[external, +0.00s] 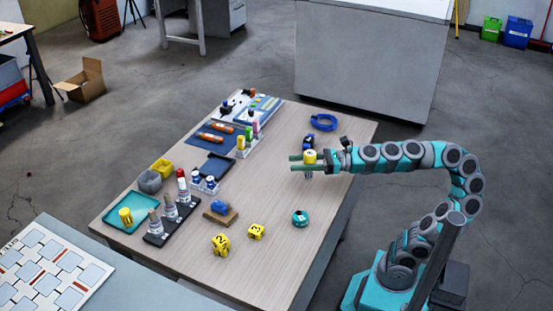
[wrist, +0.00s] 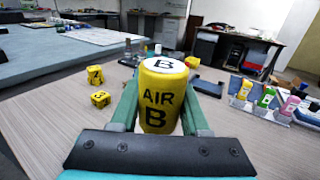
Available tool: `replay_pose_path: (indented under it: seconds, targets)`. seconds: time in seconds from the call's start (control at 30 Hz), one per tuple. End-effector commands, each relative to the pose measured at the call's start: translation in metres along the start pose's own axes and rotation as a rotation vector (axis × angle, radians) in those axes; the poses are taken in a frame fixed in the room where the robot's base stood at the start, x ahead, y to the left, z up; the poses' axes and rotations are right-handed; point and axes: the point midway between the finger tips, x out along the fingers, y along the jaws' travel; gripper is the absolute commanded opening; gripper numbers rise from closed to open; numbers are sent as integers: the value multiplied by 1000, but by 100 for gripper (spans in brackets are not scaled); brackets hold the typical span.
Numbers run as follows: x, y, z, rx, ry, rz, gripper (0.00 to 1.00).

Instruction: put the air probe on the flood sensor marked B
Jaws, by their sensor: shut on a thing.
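My gripper (external: 303,161) is shut on a yellow cylinder, the air probe (external: 309,157), and holds it upright over the right part of the table. In the wrist view the air probe (wrist: 162,98) reads "AIR B" on its side and "B" on its white top, between the teal fingers of my gripper (wrist: 160,115). Small prongs show below the probe in the external view. A teal round device (external: 300,218) with a dark mark lies on the table in front of my gripper. I cannot read its mark, and no flood sensor is clearly marked B in these views.
Two yellow numbered cubes (external: 220,244) sit near the front edge. Another yellow cylinder (external: 125,216) stands on a teal tray (external: 113,226). A dark rack of bottles (external: 172,222), a blue block on wood (external: 221,211) and a blue ring (external: 323,122) surround clear tabletop.

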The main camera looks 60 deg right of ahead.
Motion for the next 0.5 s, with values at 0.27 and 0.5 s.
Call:
replay_pose_path:
  seconds: [0.27,0.5]
  targets:
    - [-54,42,7,-2,-2,207,0]
    - [-103,90,2,-1,-1,379,0]
